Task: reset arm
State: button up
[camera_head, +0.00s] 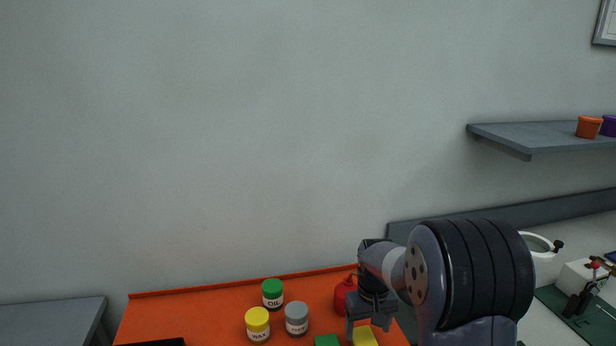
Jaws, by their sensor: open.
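My gripper (371,328) points down over the right part of an orange bench top (190,312). Its two fingers are apart. A yellow block (364,338) shows below and between the fingers. I cannot tell from this view how far above the block they are. My arm rises from the bottom right and hides part of the bench.
On the orange top stand a green-lidded OIL jar (272,294), a yellow-lidded jar (257,325), a grey-lidded jar (297,319), a red container (344,297) and a green block (327,341). A grey shelf (545,137) holds an orange pot (589,127). A white ring-shaped thing (541,258) stands right.

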aim_at(366, 343)
notch_tip(366, 343, down, 7)
jog(key=shift+r, duration=0.1)
notch_tip(366, 343, up, 3)
jog(key=shift+f, duration=0.15)
jog(key=shift+r, duration=0.65)
